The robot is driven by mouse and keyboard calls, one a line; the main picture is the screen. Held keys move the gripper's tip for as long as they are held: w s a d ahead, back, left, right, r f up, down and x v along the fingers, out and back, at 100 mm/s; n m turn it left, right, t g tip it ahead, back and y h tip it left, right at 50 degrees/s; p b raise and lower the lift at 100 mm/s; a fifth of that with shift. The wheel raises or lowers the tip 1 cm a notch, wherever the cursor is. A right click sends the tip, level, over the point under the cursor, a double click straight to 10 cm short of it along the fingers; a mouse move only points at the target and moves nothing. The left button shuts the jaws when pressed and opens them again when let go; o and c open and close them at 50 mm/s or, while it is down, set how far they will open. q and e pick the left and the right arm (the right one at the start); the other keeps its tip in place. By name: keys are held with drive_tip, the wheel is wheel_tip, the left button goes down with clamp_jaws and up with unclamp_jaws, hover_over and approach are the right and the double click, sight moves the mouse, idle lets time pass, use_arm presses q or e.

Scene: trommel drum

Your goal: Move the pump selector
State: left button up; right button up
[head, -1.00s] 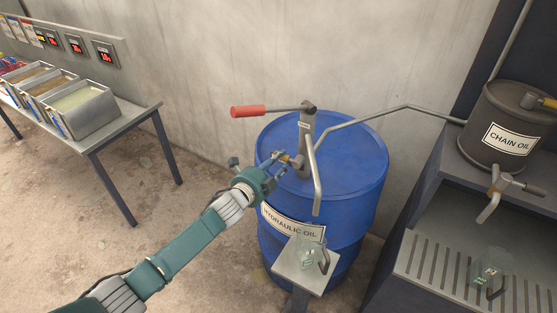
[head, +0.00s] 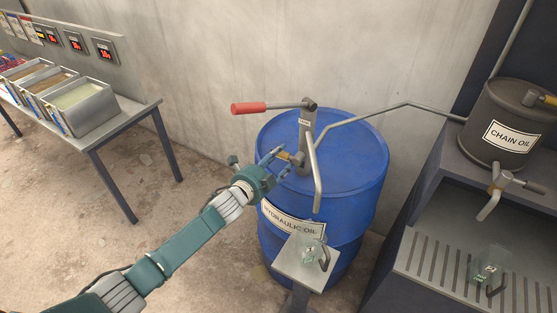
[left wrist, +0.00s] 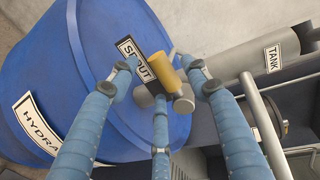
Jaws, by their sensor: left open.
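The pump selector (head: 284,156) is a small lever with a yellow-brass grip, low on the grey hand pump (head: 307,140) on the blue hydraulic oil drum (head: 345,165). In the left wrist view, the yellow grip (left wrist: 164,72) lies beside the SPOUT label (left wrist: 136,62), and the TANK label (left wrist: 273,58) is farther right. My left gripper (head: 272,158) is open at the selector. Its blue fingers (left wrist: 160,95) are spread around the grip in the wrist view, with no clear contact. My right gripper does not show.
The pump's red-handled crank (head: 248,109) reaches left above my gripper. The spout hangs over a small stand (head: 290,268) with a clear jug (head: 314,252). The chain oil drum (head: 500,120) stands right; a bench (head: 110,132) with bins stands left.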

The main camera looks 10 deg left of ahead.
use_arm(q)
drive_tip(key=v, duration=1.2)
idle(0.4)
drive_tip(key=s+a+f+n+g+y+b, duration=0.1)
drive_tip(key=s+a+f+n, duration=0.1)
drive_tip(key=f, duration=0.6)
drive_tip(key=s+a+f+n+g+y, duration=0.1)
drive_tip(key=s+a+f+n, duration=0.15)
drive_tip(key=f, duration=0.55)
drive_tip(key=s+a+f+n+g+y+b, duration=0.1)
drive_tip(key=s+a+f+n+y, duration=0.15)
drive_tip(key=f, duration=0.45)
drive_tip(key=s+a+f+n+g, duration=0.35)
drive_tip(key=s+f, duration=0.75)
drive_tip(key=f, duration=0.4)
drive_tip(key=s+d+f+n+g, duration=0.1)
drive_tip(key=s+f, duration=0.5)
drive_tip(key=s, duration=0.6)
drive_tip(key=s+d+f+n+g+b, duration=0.1)
drive_tip(key=s+f+n+g, duration=0.3)
drive_tip(key=s, duration=0.8)
drive_tip(key=s+d+f+n+g+b, duration=0.1)
drive_tip(key=s+f+n, duration=0.3)
drive_tip(key=s+f, duration=0.4)
drive_tip(key=s+g+y, duration=0.1)
drive_tip(key=s, duration=0.3)
drive_tip(key=shift+d+f, duration=0.25)
drive_tip(key=shift+d, duration=0.1)
